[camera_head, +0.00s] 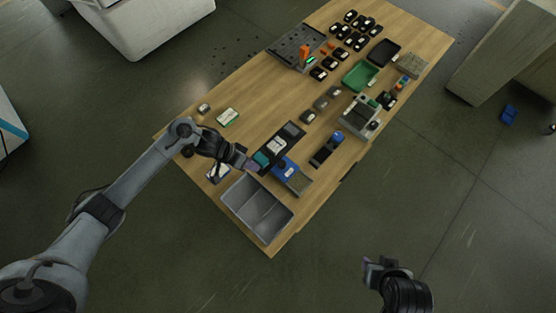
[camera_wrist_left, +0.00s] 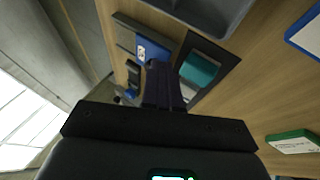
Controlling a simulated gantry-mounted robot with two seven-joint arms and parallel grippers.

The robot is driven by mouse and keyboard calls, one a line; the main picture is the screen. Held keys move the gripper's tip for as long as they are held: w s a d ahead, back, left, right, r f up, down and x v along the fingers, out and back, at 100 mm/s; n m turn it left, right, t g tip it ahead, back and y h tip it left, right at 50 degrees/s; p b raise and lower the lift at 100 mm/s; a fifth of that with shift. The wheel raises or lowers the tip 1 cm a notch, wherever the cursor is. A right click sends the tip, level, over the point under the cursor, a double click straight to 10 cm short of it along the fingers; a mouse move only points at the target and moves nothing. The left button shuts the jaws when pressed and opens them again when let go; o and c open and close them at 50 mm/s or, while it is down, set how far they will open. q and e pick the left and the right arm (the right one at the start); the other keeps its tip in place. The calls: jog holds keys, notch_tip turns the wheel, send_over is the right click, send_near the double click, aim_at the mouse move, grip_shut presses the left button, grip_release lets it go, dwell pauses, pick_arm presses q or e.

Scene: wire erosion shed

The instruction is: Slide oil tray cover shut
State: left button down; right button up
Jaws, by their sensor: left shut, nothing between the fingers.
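A small tray (camera_head: 299,181) near the table's front edge looks like the oil tray, with a blue cover (camera_head: 284,167) over its left part. Its right part shows a grey-brown surface. In the left wrist view the blue cover (camera_wrist_left: 153,48) carries a white label, beside the tray's grey-brown part (camera_wrist_left: 125,36). My left gripper (camera_head: 253,167) is shut and empty, just left of the blue cover. In the left wrist view its dark fingers (camera_wrist_left: 163,83) overlap the cover's near end; I cannot tell whether they touch it. My right gripper (camera_head: 384,267) is off the table's front side, its jaws unclear.
A large grey divided bin (camera_head: 258,208) stands close to my left gripper. A black mat (camera_head: 291,133) with a teal block (camera_head: 262,158) lies behind the tray. A black stand with a blue part (camera_head: 327,149) is to the right.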

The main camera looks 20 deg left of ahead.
aim_at(286, 176)
pick_arm(q)
jog(key=w+r+t+b, duration=0.1)
jog(key=w, duration=0.4)
jog(key=b+x, duration=0.2)
jog(key=x, duration=0.6)
jog(key=shift+s+a+f, duration=0.1)
jog(key=shift+s+f, duration=0.05)
jog(key=shift+f, duration=0.05)
pick_arm(e)
jog(key=f, duration=0.4)
jog(key=shift+s, duration=0.3)
pick_arm(q)
jog(key=shift+r, duration=0.1)
jog(key=s+d+p, duration=0.1)
jog(key=d, duration=0.1)
jog(key=s+d+p, duration=0.1)
jog(key=d+p, duration=0.1)
jog(key=s+d+p, duration=0.1)
jog(key=d, duration=0.2)
jog(key=shift+d+p, duration=0.1)
jog(key=shift+p, duration=0.25)
pick_arm(e)
jog(key=r, duration=0.4)
jog(key=shift+w+a+r, duration=0.1)
jog(key=shift+a+r, duration=0.2)
